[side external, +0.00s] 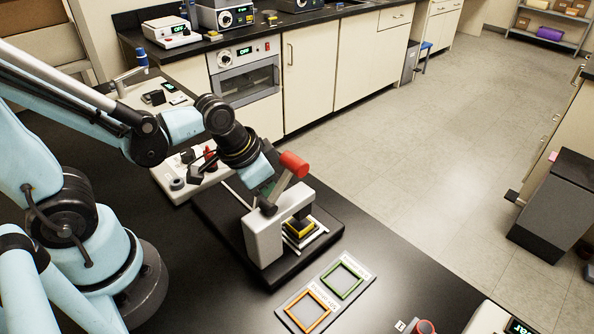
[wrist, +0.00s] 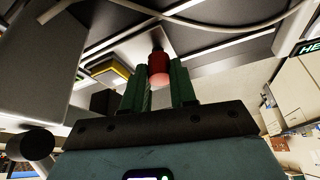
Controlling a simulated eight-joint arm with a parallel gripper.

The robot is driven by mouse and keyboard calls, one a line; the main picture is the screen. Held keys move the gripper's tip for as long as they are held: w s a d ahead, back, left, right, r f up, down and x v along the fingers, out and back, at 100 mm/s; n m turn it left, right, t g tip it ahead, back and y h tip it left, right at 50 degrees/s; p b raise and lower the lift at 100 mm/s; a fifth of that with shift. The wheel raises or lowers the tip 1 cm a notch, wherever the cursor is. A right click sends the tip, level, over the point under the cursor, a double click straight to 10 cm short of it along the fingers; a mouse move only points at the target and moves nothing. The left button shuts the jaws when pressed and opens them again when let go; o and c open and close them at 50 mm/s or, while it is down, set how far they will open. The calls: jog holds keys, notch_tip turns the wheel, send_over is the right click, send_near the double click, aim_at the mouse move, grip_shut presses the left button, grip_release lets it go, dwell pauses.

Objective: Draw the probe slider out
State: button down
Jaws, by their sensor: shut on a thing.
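The profiler (side external: 263,240) is a pale grey bridge on a black base, right of my arm in the side view. A red cylindrical knob (side external: 294,163) sits at the upper end of a grey bar that slants up from the bridge. My gripper (side external: 270,186) comes down from the upper left and is partly hidden behind that bar. In the wrist view the green fingers of my gripper (wrist: 157,82) stand on either side of the red knob (wrist: 159,68), shut on it. I cannot make out the probe slider as a separate part.
A yellow-and-black block (side external: 299,228) sits under the bridge on white strips. A mat with an orange frame (side external: 312,309) and a green frame (side external: 342,279) lies in front. A white control box (side external: 186,168) stands behind. The black table between is clear.

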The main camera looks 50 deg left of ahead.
jog(key=shift+a, duration=0.1)
jog(key=a, duration=1.2)
jog(key=shift+a, duration=0.2)
jog(key=c, duration=0.9)
grip_release()
jog(key=shift+d+r, duration=0.1)
jog(key=v, duration=1.1)
jog(key=shift+r, duration=0.4)
jog(key=shift+s, duration=0.15)
jog(key=w+d+f+n+t+y, duration=0.1)
jog(key=w+d+f+n+t, duration=0.1)
jog(key=d, duration=0.7)
jog(key=shift+w+f+n+t, duration=0.25)
jog(key=shift+w+n+t, duration=0.2)
jog(key=shift+w, duration=0.55)
